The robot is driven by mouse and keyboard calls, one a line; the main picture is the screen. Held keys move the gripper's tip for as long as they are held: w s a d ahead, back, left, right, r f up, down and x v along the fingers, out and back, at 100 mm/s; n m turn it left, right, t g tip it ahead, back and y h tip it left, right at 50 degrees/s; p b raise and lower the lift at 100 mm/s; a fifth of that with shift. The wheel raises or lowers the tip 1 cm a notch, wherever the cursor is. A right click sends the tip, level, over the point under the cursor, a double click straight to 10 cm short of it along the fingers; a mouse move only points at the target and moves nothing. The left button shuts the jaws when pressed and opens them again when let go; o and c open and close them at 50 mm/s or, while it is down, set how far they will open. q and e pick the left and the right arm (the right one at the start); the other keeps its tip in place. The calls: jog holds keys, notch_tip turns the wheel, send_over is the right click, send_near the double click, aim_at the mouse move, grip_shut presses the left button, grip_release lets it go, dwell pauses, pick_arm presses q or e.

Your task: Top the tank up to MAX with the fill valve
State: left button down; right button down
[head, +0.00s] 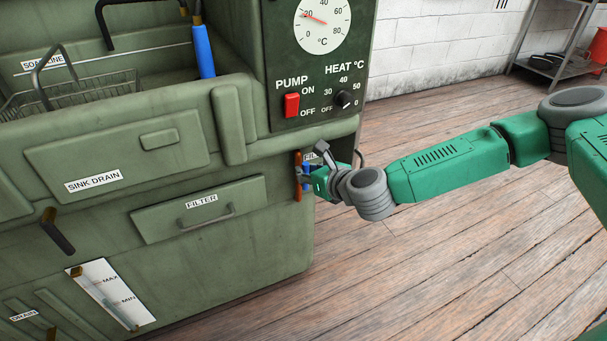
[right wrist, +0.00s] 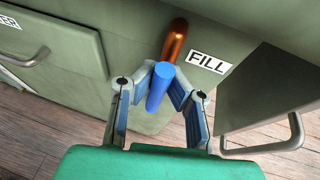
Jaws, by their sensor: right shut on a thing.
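The fill valve has a blue handle (right wrist: 159,86) and a copper-coloured spout (right wrist: 175,40), beside the FILL label (right wrist: 206,62) in the right wrist view. My right gripper (right wrist: 157,80) is shut on the blue handle, one finger on each side. In the head view, my right gripper (head: 310,180) is at the right end of the green washer, and the copper spout (head: 297,190) shows beside it. The sight gauge (head: 112,296) with MAX and MIN marks is at the lower left. Its tube looks bluish near and below MIN; the exact level is hard to read. My left gripper is out of view.
The panel holds a temperature dial (head: 323,22), a red PUMP switch (head: 291,105) and a HEAT knob (head: 346,99). A FILTER drawer (head: 160,220) is left of my gripper. A bar handle (right wrist: 290,135) is close on its right. The wooden floor (head: 430,250) is clear.

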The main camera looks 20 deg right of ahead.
jog(key=shift+s+d+f, duration=0.1)
jog(key=shift+s+f, duration=0.1)
jog(key=shift+f, duration=0.2)
jog(key=c, duration=1.7)
grip_release()
jog(key=shift+o, duration=0.8)
jog(key=shift+w+r, duration=0.1)
jog(key=shift+r, duration=0.05)
jog(key=v, duration=1.2)
jog(key=shift+d, duration=0.15)
